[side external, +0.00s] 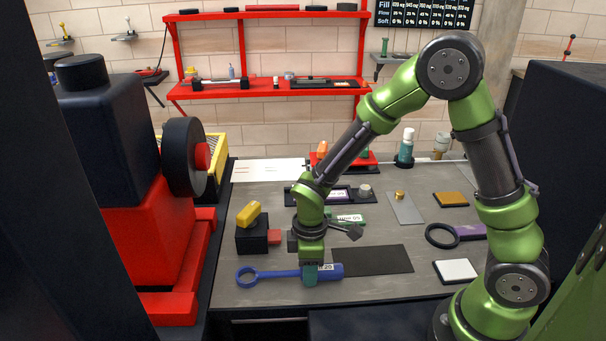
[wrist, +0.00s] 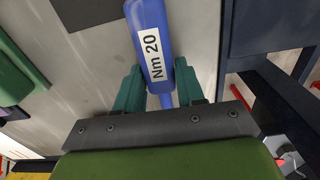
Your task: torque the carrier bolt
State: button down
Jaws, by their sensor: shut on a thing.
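A blue torque wrench (side external: 265,273) with a ring end at its left and a white label reading "20" lies along the near left part of the grey table. The wrist view shows its blue handle (wrist: 150,35) with the label "Nm 20". My gripper (side external: 310,275) points down over the wrench, its teal fingers shut on the handle. In the wrist view the fingers (wrist: 158,88) sit on either side of the handle. I cannot tell whether the wrench touches the table. I cannot make out the carrier bolt for certain.
A red and dark machine with a black wheel (side external: 183,158) stands at left. A black block (side external: 252,237) with a yellow piece is close behind the ring end. A dark mat (side external: 372,260), a green wrench (side external: 349,217) and a purple wrench (side external: 470,232) lie to the right.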

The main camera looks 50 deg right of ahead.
notch_tip(320, 180, up, 15)
jog(key=w+d+m, duration=0.2)
jog(key=d+m, duration=0.1)
jog(key=d, duration=1.8)
jog(key=s+d+m, duration=0.1)
jog(key=s+d, duration=0.3)
jog(key=d, duration=0.4)
jog(key=s+d+m, duration=0.2)
jog(key=s+d, duration=0.2)
jog(key=d, duration=0.5)
jog(key=f, duration=0.5)
jog(key=shift+w+a, duration=0.2)
jog(key=shift+a, duration=0.05)
